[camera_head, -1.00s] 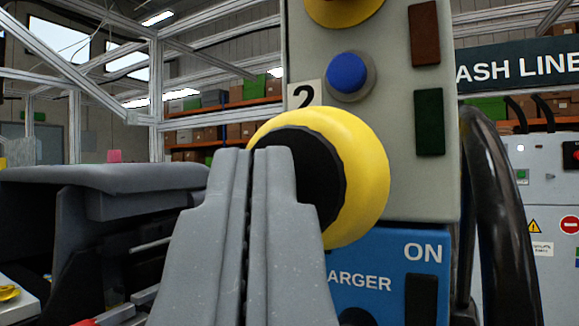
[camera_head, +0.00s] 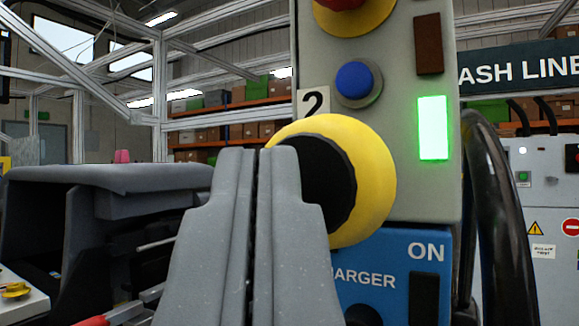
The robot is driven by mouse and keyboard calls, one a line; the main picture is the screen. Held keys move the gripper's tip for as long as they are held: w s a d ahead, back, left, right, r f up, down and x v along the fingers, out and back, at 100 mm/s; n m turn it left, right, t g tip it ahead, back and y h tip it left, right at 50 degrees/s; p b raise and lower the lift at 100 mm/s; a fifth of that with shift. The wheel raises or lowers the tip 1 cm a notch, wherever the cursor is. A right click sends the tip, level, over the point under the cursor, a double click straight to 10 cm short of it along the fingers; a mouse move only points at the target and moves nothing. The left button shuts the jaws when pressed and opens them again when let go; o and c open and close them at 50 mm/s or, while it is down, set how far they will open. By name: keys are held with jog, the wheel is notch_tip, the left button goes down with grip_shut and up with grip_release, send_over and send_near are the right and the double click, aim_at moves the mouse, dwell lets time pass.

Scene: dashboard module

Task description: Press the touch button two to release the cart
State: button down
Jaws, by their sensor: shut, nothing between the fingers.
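The touch button two is a yellow round housing (camera_head: 372,190) with a black centre (camera_head: 325,180), beside a label "2" (camera_head: 314,104) on a grey control panel (camera_head: 400,120). My gripper (camera_head: 263,155) is shut and empty, its fingertips in front of the black centre and overlapping its left part. Whether the tips touch it cannot be told. A green indicator (camera_head: 433,128) on the panel is lit. A dark red indicator (camera_head: 428,44) above it is unlit. A blue button (camera_head: 357,83) sits above the yellow housing.
Another yellow round control (camera_head: 352,20) with a red top is cut off at the top edge. A blue charger box (camera_head: 400,260) marked "ON" is below the panel. A thick black cable (camera_head: 500,200) hangs at right. A grey dashboard module (camera_head: 110,185) stands at left.

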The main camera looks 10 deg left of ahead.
jog(key=shift+s, duration=0.15)
jog(key=s, duration=0.1)
jog(key=s+a+b, duration=0.1)
jog(key=s, duration=0.2)
jog(key=shift+s+a+f+b, duration=0.1)
jog(key=shift+s+a+b, duration=0.2)
jog(key=shift+s+b, duration=0.1)
dwell(0.3)
dwell(0.5)
